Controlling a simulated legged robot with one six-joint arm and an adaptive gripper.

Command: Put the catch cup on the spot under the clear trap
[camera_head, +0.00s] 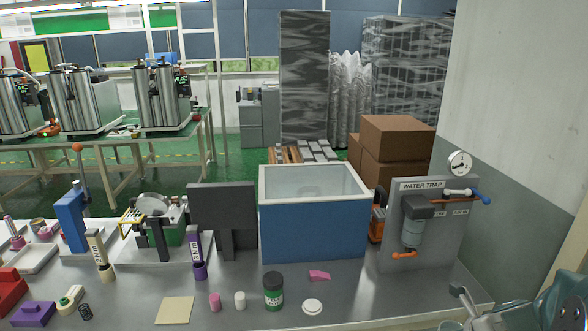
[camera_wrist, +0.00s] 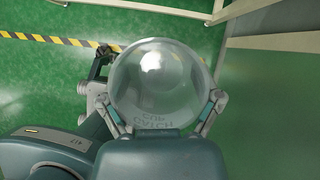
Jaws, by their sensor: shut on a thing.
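In the wrist view the clear catch cup (camera_wrist: 160,82) is held between the two fingers of my gripper (camera_wrist: 161,100), with its lettering facing my wrist. My gripper (camera_head: 468,308) is also at the lower right of the head view, near the bench's front right corner. The clear trap (camera_head: 411,233) is mounted on the grey WATER TRAP panel (camera_head: 390,222) at the bench's right end, with an orange lever (camera_head: 404,255) at its bottom. My gripper is in front of and to the right of the panel. I cannot make out a marked spot under the trap.
A blue open-topped tank (camera_head: 313,232) stands left of the panel. A green-labelled dark jar (camera_head: 273,291), a white disc (camera_head: 312,306) and a pink piece (camera_head: 319,274) lie in front. The bench (camera_head: 400,290) is bare before the panel. A wall rises at right.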

